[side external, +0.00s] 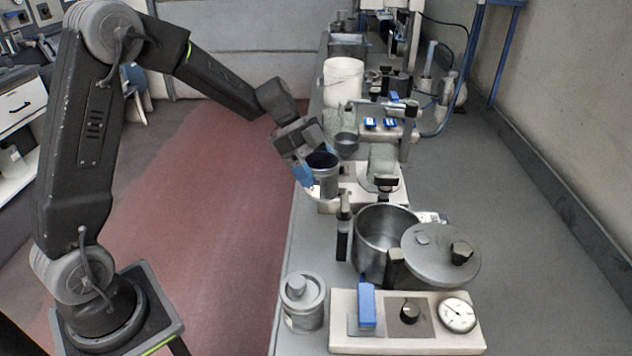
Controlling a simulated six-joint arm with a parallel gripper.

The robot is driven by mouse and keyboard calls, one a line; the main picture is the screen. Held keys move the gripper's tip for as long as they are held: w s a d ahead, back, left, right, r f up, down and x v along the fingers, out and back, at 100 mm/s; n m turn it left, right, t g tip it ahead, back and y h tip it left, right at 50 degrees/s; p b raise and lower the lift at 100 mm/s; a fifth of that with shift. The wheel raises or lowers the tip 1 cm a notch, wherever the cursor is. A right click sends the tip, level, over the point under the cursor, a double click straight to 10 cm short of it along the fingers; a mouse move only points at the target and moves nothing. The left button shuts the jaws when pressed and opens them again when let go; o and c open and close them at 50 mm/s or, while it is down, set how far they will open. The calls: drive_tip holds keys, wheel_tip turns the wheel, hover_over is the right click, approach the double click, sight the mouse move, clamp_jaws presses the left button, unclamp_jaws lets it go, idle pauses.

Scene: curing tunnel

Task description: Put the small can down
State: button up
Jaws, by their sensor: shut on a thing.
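The small can (323,181) is a dark, open-topped metal cylinder near the left edge of the bench, in the middle of the side external view. My gripper (308,174) comes from the upper left and is shut on it; a blue fingertip shows at its left side. The can looks nearly upright. Its bottom is close to a white base plate (330,206), and I cannot tell whether it touches anything there. The far finger is largely hidden by the can.
A metal pot (383,243) with its lid (440,255) tilted beside it stands nearer the camera. A lidded canister (302,300) and a control box with a gauge (405,322) stand in front. A white bucket (343,84) is behind. The bench's right side (500,200) is clear.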

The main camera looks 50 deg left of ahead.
drive_tip(key=shift+f, duration=1.9)
drive_tip(key=shift+f, duration=0.6)
drive_tip(key=o, duration=1.1)
